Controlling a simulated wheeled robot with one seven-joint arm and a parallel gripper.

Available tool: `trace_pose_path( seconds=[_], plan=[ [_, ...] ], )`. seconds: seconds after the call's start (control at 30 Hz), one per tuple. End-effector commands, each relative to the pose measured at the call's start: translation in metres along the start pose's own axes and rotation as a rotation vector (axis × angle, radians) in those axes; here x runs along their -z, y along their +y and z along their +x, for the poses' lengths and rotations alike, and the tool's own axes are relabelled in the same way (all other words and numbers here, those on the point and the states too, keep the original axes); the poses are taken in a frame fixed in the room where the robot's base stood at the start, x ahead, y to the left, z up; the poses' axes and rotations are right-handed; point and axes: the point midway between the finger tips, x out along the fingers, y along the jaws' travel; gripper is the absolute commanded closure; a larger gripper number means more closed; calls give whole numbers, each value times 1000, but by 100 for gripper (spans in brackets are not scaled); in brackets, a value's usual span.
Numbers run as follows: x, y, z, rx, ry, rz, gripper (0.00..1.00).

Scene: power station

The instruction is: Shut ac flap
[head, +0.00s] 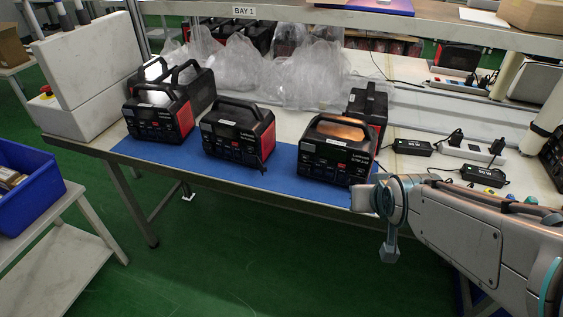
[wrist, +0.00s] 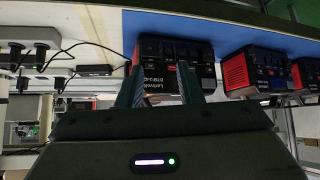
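The nearest power station (head: 338,150), a black box with a carry handle and red side, stands at the blue mat's right end. It also shows upside down in the wrist view (wrist: 160,48). Its front has sockets and small red marks, but I cannot make out the AC flap or its position. My gripper (head: 362,198) is at the table's front edge, just below and right of this station. In the wrist view, my gripper (wrist: 160,88) has two dark fingers spread apart, pointing at the station's front. Nothing is held between them; contact is unclear.
Other power stations (head: 237,130) stand left on the blue mat (head: 280,178), with one more (head: 370,103) behind. Chargers (head: 412,147) and a power strip (head: 470,153) lie to the right. Clear plastic bags (head: 300,75) fill the back. The floor in front is open.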

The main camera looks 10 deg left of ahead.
Motion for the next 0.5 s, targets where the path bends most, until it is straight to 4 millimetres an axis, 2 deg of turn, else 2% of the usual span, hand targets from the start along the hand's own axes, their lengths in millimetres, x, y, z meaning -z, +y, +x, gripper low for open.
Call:
trace_pose_path(
  seconds=[0.03, 0.2, 0.4, 0.5],
  plan=[
    [-11, -12, 30, 23, 53, -24, 67],
    [-7, -55, 80, 105, 270, -89, 67],
    [-11, -110, 120, 224, 520, -138, 67],
    [-16, -135, 131, 282, 628, -150, 67]
  ],
)
